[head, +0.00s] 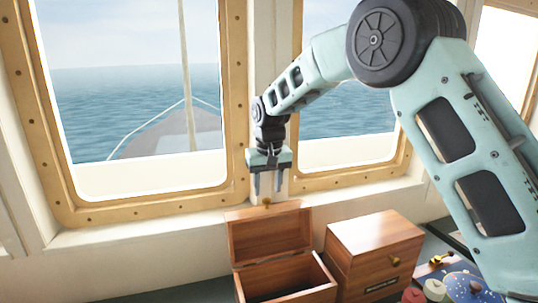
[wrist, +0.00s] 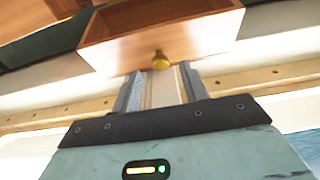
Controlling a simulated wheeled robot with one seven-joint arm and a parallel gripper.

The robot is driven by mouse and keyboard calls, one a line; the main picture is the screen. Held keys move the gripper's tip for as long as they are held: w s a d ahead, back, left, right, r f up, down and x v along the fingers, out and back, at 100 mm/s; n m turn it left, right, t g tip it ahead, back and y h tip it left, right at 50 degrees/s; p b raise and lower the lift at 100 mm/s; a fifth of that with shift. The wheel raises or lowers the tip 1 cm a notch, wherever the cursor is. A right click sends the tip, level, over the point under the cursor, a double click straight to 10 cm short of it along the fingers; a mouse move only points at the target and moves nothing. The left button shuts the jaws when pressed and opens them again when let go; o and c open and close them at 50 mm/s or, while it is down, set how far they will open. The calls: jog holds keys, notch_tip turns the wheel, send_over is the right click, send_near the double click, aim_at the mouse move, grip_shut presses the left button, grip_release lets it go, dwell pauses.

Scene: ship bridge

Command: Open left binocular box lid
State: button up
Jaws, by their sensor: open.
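The left binocular box (head: 285,277) is a brown wooden box. Its lid (head: 269,236) stands raised, tilted up at the back toward the window, and the dark inside shows. A small brass knob (head: 266,203) sits at the lid's top edge. In the wrist view the lid (wrist: 165,41) and its knob (wrist: 161,60) lie just beyond my fingertips. My gripper (head: 267,192) points down above the lid's top edge. Its fingers (wrist: 160,76) are apart with nothing between them, and the knob appears clear of them.
A second wooden box (head: 375,247) with a shut lid, a brass knob and a dark label stands close on the right. A panel with coloured items (head: 447,283) lies at the lower right. The window sill (head: 160,228) and window frames are close behind my gripper.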

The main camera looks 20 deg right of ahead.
notch_tip(320, 180, up, 14)
jog(key=s+b, duration=0.1)
jog(key=b, duration=0.1)
jog(key=shift+s+f, duration=0.25)
jog(key=shift+s, duration=0.05)
jog(key=s+a+f+n+y+b, duration=0.1)
jog(key=s+a+f, duration=0.2)
jog(key=s, duration=0.2)
jog(key=s+a+f+n+b, duration=0.1)
jog(key=s+a+f+n, duration=0.1)
jog(key=s+a+f, duration=0.3)
jog(key=s+f+n+b, duration=0.1)
jog(key=s+f, duration=0.3)
jog(key=s, duration=0.5)
jog(key=s+d+f+n+g+b, duration=0.1)
jog(key=s+f, duration=0.4)
jog(key=s, duration=0.5)
jog(key=s+f+n, duration=0.2)
jog(key=s+f, duration=0.3)
jog(key=s, duration=0.5)
jog(key=shift+d+n+b, duration=0.4)
